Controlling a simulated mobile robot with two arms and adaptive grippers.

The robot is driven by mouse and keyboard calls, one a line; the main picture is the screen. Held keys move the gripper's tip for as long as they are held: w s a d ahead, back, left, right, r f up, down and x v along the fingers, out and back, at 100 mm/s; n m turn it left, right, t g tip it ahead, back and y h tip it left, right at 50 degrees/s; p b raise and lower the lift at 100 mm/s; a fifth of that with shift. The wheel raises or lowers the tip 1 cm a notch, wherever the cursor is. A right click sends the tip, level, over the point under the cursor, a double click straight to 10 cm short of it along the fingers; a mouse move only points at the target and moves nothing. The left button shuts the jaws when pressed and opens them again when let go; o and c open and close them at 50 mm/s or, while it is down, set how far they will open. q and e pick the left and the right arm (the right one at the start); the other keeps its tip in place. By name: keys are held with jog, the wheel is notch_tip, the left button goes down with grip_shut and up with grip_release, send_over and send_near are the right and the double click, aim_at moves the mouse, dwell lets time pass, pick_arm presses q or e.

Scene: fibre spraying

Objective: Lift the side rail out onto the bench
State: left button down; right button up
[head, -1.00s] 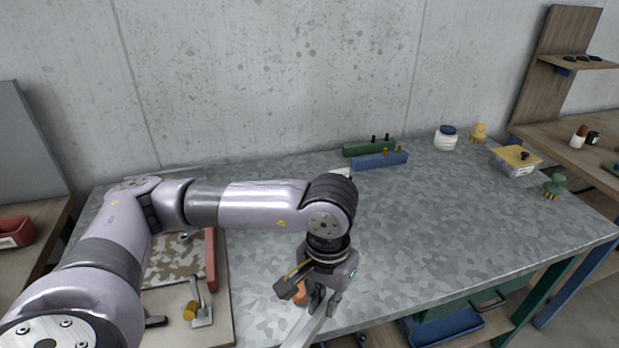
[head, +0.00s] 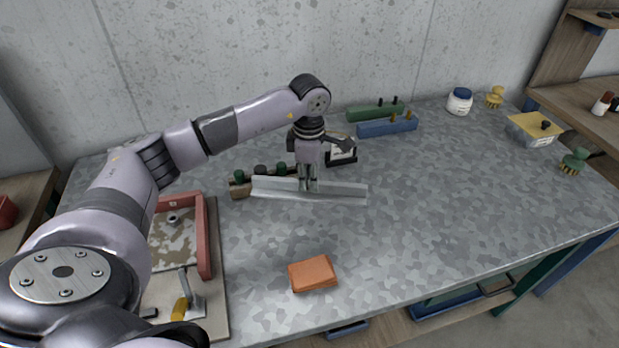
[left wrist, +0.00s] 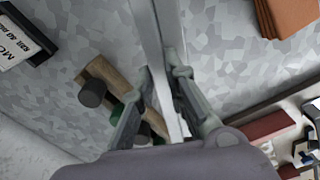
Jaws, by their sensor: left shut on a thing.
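The side rail is a long, pale grey metal angle strip (head: 345,192), lying crosswise over the middle-left of the bench (head: 420,220). My left gripper (head: 308,186) points down from above and is shut on the rail near its middle. In the left wrist view the rail (left wrist: 152,35) runs between the two fingers of the left gripper (left wrist: 162,88). The rail is at or just above the bench top; I cannot tell whether it touches. My right gripper is out of view.
A wooden block with dark knobs (head: 240,188) stands close behind the rail's left end. A small sign (head: 342,150) stands behind the gripper. An orange-brown cloth (head: 312,273) lies in front. A red-edged frame (head: 204,240) is at left.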

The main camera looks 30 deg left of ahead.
aim_at(309, 193)
pick_arm(q)
jog(key=shift+f+b, duration=0.35)
jog(key=shift+f, duration=0.3)
notch_tip(309, 193, down, 4)
jog(key=shift+r+b, duration=0.1)
jog(key=shift+b, duration=1.05)
jog(key=shift+f+b, duration=0.3)
jog(key=shift+f, duration=0.3)
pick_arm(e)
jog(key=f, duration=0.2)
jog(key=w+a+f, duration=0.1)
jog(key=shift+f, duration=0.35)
pick_arm(q)
jog(key=shift+f, duration=0.2)
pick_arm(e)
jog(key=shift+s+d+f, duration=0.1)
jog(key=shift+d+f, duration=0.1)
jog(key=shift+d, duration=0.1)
pick_arm(q)
jog(key=shift+f+b, duration=0.4)
jog(key=shift+b, duration=0.1)
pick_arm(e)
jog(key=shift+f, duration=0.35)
pick_arm(q)
jog(key=c, duration=1.5)
grip_release()
jog(key=shift+c, duration=0.2)
jog(key=shift+s, duration=0.1)
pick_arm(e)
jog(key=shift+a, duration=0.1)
